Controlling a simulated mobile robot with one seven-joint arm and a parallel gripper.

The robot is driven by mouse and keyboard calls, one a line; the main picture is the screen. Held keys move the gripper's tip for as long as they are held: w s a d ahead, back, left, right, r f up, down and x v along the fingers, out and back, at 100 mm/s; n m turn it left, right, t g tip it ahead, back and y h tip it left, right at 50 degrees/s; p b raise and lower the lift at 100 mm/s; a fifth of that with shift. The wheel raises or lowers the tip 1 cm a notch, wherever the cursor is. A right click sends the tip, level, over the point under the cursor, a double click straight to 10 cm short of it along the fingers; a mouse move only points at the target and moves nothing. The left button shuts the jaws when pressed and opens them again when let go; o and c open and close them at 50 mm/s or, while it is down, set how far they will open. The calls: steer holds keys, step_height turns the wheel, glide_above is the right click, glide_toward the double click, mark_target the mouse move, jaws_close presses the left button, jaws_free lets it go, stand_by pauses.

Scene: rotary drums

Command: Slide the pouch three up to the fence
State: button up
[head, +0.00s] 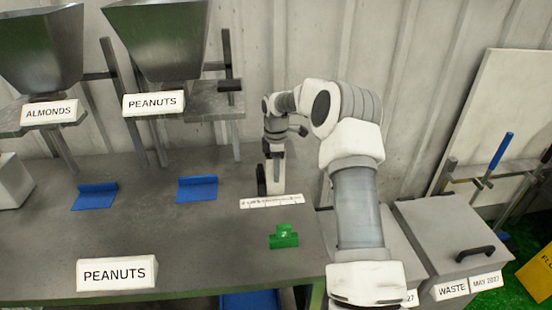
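No pouch with a readable number three shows in the head view. A small green object (284,236) with a pale mark, too small to read surely, lies on the grey table near its right side. A white strip with fine marks like a ruler (271,201) lies behind it; I cannot tell whether this is the fence. My gripper (270,186) points down at the back of the table, just behind the strip. Its fingers are small and partly hidden, so their opening is unclear.
Two blue bent pieces (95,196) (197,189) lie below the almonds hopper (42,50) and peanuts hopper (158,40). A PEANUTS sign (117,273) stands at the table's front. A lidded waste bin (447,232) is at right. The middle table (150,228) is clear.

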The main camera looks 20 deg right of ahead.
steer(key=shift+f, duration=0.85)
jaws_close()
stand_by(0.8)
jaws_free()
